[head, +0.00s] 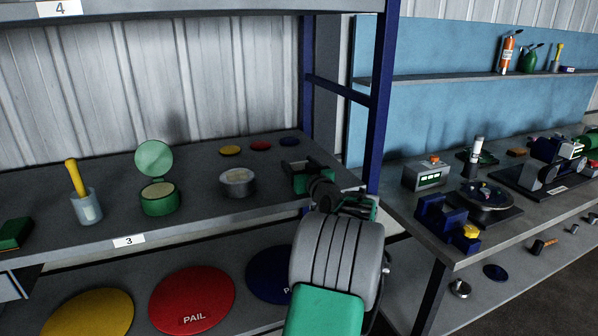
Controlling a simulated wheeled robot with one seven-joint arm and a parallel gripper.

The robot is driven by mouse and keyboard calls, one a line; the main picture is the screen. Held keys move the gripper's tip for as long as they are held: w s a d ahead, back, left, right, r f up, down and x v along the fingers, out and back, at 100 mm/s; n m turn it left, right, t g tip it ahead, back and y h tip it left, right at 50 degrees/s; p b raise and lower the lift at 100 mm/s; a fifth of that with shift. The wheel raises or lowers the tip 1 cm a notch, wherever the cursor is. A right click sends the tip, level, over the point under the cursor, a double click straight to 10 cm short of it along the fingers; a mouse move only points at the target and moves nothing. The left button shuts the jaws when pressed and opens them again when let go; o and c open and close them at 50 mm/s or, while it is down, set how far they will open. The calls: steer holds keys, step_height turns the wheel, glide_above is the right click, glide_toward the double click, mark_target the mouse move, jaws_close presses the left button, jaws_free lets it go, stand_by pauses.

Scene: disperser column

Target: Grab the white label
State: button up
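White labels show in several places. One marked 3 (128,241) is on the front edge of the middle shelf, and one marked 4 (59,8) is on the upper shelf's edge. A small white patch (89,212) is on the clear cup (87,203) holding a yellow-handled tool. I cannot tell which one the task names. My gripper (304,168) is over the right end of the middle shelf, right of the grey tin. Its fingers look apart, with nothing seen between them. It is well away from all these labels.
On the middle shelf (200,213) stand an open green tin (159,198), a grey tin (238,183) and small coloured lids. Large yellow, red and blue discs lie below. A blue rack post (380,95) stands behind my arm. A workbench with equipment is at right.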

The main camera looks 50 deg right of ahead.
steer(key=c, duration=1.1)
steer(key=shift+r, duration=0.1)
